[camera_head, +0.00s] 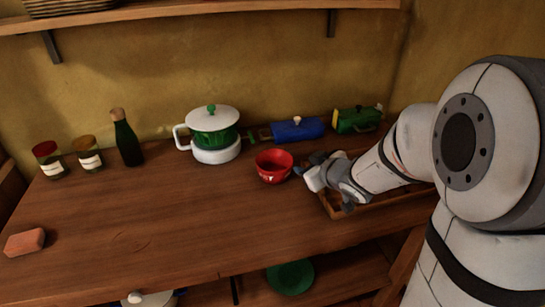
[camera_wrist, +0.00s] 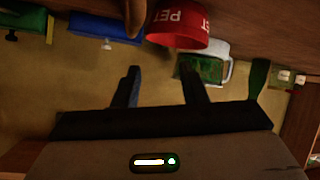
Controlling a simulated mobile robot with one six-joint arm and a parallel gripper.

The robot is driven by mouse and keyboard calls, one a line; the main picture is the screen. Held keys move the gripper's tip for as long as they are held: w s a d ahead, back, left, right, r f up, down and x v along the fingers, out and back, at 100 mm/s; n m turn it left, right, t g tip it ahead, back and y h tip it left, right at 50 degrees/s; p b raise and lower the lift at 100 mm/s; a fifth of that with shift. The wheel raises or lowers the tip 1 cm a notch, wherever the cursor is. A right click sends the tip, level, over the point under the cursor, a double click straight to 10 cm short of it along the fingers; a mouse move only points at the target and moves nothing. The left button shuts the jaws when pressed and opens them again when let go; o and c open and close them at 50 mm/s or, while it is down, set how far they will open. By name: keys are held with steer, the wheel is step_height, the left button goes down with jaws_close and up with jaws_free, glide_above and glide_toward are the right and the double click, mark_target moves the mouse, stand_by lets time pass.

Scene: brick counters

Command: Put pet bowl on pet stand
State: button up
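The red pet bowl (camera_head: 274,167) stands upright on the wooden counter (camera_head: 150,220), near its middle right. It also shows in the wrist view as a red bowl (camera_wrist: 178,27) with white PET lettering, just beyond my fingertips. My gripper (camera_wrist: 163,85) is open, with nothing between its fingers. In the head view, my gripper (camera_head: 308,172) is just right of the bowl, apart from it as far as I can tell. I cannot pick out a pet stand with certainty. A wooden tray (camera_head: 335,208) lies partly hidden under my arm.
A green and white pot (camera_head: 213,127) stands behind the bowl. Blue (camera_head: 298,130) and green (camera_head: 357,120) box-like items stand at the back right. A bottle (camera_head: 126,142), two jars and a brick-like block (camera_head: 25,242) are at left. The front middle counter is clear.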

mark_target(264, 173)
steer(key=a+f+y, duration=0.1)
steer(key=a+f+n+y, duration=0.1)
steer(key=a, duration=0.1)
steer(key=a+f+n+g+y+b, duration=0.1)
steer(key=shift+s+a+f+y, duration=0.1)
steer(key=shift+a+f+y, duration=0.15)
steer(key=shift+y, duration=0.05)
steer(key=x, duration=0.5)
steer(key=shift+s+a+b, duration=0.15)
steer(key=shift+a+b, duration=0.05)
steer(key=shift+b, duration=0.15)
steer(key=shift+x, duration=3.45)
steer(key=shift+r, duration=0.15)
steer(key=shift+c, duration=0.5)
steer(key=shift+s, duration=0.1)
jaws_close()
